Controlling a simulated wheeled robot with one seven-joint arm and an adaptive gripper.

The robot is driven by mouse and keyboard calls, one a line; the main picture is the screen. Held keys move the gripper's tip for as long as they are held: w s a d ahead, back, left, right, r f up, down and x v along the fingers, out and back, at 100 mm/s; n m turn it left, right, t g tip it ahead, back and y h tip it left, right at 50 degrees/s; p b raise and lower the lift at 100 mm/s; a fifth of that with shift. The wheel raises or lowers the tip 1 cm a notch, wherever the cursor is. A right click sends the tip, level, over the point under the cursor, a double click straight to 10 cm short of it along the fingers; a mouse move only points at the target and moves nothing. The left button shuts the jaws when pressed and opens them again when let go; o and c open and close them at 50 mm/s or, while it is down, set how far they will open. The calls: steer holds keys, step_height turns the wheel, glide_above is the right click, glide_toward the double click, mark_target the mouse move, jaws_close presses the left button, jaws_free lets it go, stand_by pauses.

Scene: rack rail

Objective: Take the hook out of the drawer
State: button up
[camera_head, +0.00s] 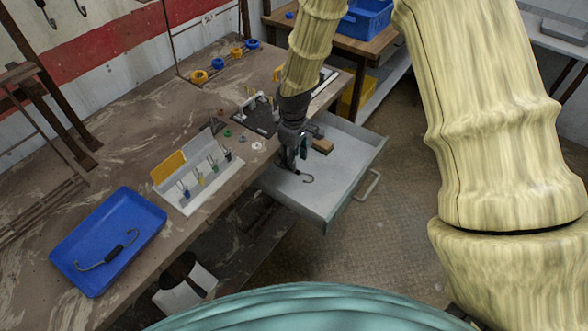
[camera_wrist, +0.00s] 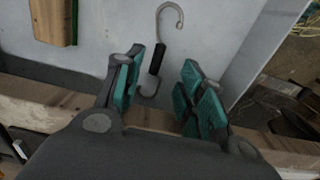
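The drawer (camera_head: 345,180) is pulled open from the bench, a shallow grey tray with a handle on its front. A hook (camera_wrist: 157,58) lies on the drawer floor, with a black sleeve in its middle and a bare metal bend at each end. Part of it also shows in the head view (camera_head: 306,178). My gripper (camera_head: 293,168) is over the drawer, pointing down. In the wrist view my gripper (camera_wrist: 160,95) is open, its teal finger pads apart. The hook's lower end appears between the pads, nearer the left one; I cannot tell whether they touch.
A wooden block (camera_head: 323,146) lies in the drawer; it also shows in the wrist view (camera_wrist: 54,20). A blue tray (camera_head: 75,235) on the bench holds another hook (camera_head: 108,252). A white rack (camera_head: 200,178) with small tools stands near the drawer.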

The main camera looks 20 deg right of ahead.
steer(key=shift+w+f, duration=0.45)
steer(key=shift+f, duration=0.2)
steer(key=shift+f+p, duration=0.3)
steer(key=shift+p, duration=0.05)
steer(key=shift+s+d+f+p, duration=0.1)
steer(key=shift+s+f+p, duration=0.35)
steer(key=shift+f, duration=0.35)
steer(key=shift+w+f, duration=0.2)
steer(key=shift+f, duration=0.25)
steer(key=shift+w+f, duration=0.2)
steer(key=shift+f, duration=0.25)
steer(key=shift+s+r, duration=0.25)
steer(key=shift+w+f, duration=0.15)
jaws_close()
